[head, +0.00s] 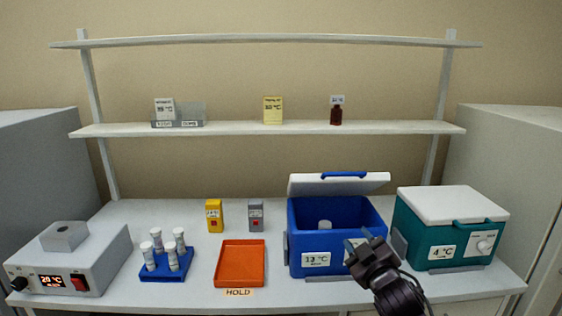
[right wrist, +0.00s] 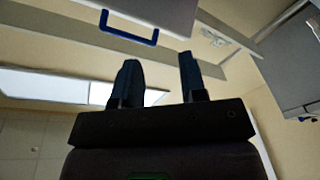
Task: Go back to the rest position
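My right gripper (head: 362,248) is in front of the blue cool box (head: 308,236) in the head view and hides part of its front and label. In the right wrist view its two dark fingers (right wrist: 158,85) stand apart with nothing between them. My left gripper is in neither view.
A teal box (head: 428,238) with a closed white lid stands at the right. An orange tray (head: 241,263), a blue rack (head: 166,270) with several vials and a heater unit (head: 68,264) stand to the left.

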